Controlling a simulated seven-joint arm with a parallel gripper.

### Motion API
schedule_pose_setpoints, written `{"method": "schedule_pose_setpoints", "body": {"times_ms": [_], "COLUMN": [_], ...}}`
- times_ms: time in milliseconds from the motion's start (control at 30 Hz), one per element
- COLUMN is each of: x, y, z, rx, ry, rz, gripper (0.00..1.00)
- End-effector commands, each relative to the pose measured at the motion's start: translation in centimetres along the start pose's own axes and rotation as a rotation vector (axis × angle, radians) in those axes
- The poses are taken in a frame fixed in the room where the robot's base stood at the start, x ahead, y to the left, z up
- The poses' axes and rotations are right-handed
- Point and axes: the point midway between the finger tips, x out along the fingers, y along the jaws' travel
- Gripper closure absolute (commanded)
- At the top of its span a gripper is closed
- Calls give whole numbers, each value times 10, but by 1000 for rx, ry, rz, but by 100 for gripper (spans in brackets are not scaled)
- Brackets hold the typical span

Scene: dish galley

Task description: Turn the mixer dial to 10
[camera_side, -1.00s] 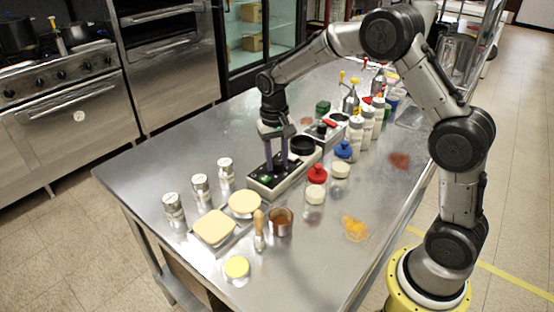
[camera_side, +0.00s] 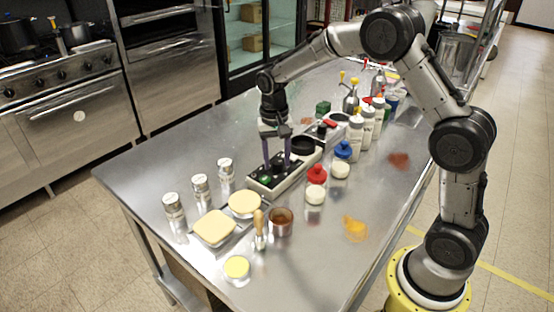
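The mixer is a low light-coloured unit with a dark control panel (camera_side: 278,178) and a green spot near its left end. A round black part (camera_side: 303,146) is at its far right end. My gripper (camera_side: 277,168) points straight down over the control panel, with its fingertips at or just above the panel surface. Its two dark fingers are apart with a gap between them. The dial and its numbers are too small to make out, so I cannot tell its setting or whether a finger touches it.
A second unit with a red handle (camera_side: 329,124) stands behind the mixer. Red-lidded (camera_side: 316,175) and blue-lidded (camera_side: 343,150) jars stand to its right. Metal shakers (camera_side: 200,187), cheese slices (camera_side: 214,229), a brush (camera_side: 259,230) and a copper-coloured cup (camera_side: 281,222) are in front. The table's left part is clear.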

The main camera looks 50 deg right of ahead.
Motion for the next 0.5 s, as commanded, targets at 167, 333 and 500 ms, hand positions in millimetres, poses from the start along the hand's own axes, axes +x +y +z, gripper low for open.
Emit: {"method": "schedule_pose_setpoints", "body": {"times_ms": [167, 333, 500], "x": [1, 1, -11], "y": [0, 0, 0], "z": [0, 1, 0], "rx": [0, 0, 0], "ry": [-2, -3, 0], "rz": [1, 2, -1], "gripper": [33, 33, 33]}}
